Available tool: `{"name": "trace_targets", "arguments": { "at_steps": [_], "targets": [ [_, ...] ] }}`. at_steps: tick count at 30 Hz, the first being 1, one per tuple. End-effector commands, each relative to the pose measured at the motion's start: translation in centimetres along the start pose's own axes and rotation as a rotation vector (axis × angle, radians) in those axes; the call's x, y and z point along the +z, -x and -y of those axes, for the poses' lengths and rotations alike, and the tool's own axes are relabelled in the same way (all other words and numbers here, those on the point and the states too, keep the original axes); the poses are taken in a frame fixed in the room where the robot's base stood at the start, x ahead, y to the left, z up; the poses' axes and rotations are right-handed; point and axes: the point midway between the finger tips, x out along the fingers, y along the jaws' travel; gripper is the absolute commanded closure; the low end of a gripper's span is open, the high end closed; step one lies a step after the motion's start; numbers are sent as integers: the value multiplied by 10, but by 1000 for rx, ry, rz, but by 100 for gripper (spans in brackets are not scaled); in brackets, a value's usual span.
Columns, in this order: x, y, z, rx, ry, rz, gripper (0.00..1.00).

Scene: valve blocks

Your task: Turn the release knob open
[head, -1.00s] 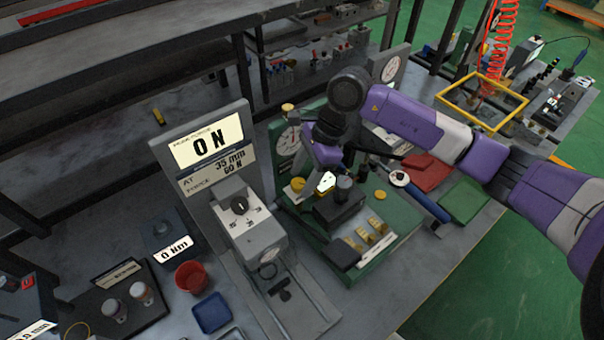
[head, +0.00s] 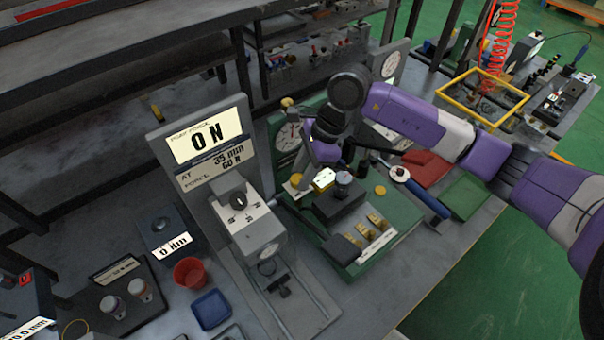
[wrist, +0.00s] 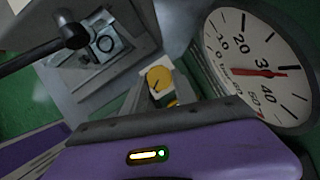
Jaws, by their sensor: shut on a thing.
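A small gold knob with a dark pointer line (wrist: 157,79) sits on a pale plate in the wrist view. My gripper (wrist: 150,94) reaches to it from below, its grey fingers close about it; their contact is partly hidden. In the head view my gripper (head: 306,188) points down at the green valve stand (head: 384,252), beside a gold knob (head: 296,180). The jaws are shut on the knob. A white round dial (wrist: 262,70) with a red needle stands at the right of the wrist view.
A grey force tester (head: 262,232) with a "0 N" display (head: 205,142) stands left of the stand. A red cup (head: 190,275) and a blue tray (head: 211,310) are farther left. A blue-handled tool (head: 428,201) lies to the right. A dark bar crosses the wrist view's upper left.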

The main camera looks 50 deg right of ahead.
Motion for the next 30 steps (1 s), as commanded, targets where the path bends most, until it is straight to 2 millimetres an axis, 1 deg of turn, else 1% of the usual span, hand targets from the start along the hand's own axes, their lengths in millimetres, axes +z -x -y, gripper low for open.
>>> {"name": "trace_targets", "arguments": {
  "at_steps": [8, 30],
  "targets": [
    [-3, -5, -2, -76, -173, -1, 100],
    [2, -8, -9, -340, -803, 0, 100]
  ]
}}
